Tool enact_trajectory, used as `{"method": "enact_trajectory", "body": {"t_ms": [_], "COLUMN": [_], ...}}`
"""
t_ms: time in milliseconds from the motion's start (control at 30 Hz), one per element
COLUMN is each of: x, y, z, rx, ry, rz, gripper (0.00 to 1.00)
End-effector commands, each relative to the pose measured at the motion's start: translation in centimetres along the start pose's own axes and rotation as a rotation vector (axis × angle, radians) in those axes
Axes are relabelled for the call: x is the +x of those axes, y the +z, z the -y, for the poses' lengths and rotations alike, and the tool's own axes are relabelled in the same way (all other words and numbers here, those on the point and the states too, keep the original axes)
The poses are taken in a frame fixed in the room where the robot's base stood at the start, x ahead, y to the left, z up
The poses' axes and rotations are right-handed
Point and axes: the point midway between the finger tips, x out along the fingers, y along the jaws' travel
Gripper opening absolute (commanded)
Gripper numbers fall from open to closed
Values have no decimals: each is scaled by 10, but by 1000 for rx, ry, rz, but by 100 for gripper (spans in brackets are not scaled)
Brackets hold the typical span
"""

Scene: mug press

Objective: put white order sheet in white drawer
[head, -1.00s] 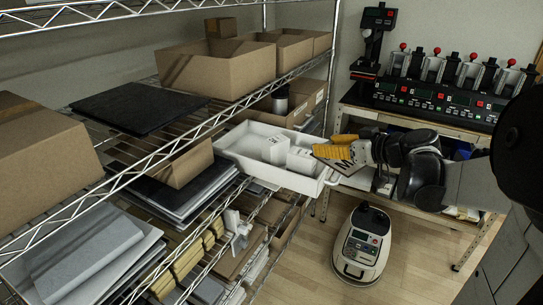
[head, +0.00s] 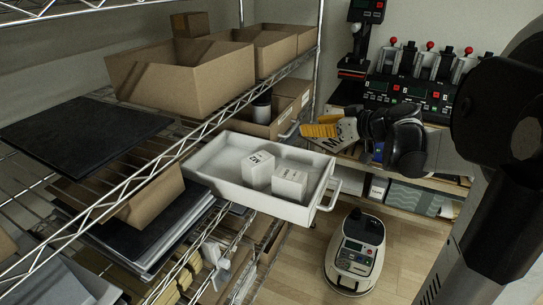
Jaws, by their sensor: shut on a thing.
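The white drawer (head: 226,190) is pulled out from the wire shelf and open at the top, with a handle on its right end. Two small white boxes (head: 259,167) with dark lettering stand inside it. The fingers hide part of the sheet.
Wire shelves (head: 150,180) with cardboard boxes (head: 185,75) and a black flat panel (head: 82,133) fill the left. A bench with a row of mug presses (head: 430,85) stands at the back right. A rounded floor machine (head: 356,250) stands below the drawer's handle end.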

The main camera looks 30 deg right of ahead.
Motion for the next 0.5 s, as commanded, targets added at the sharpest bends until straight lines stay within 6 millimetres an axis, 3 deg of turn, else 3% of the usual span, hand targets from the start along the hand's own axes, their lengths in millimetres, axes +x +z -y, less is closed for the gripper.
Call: {"method": "enact_trajectory", "body": {"t_ms": [100, 300, 500], "x": [37, 89, 110], "y": [9, 17, 19], "z": [8, 15, 18], "rx": [-3, -2, -1], "ry": [-7, -5, -2], "rz": [0, 0, 0], "gripper": [17, 17, 17]}}
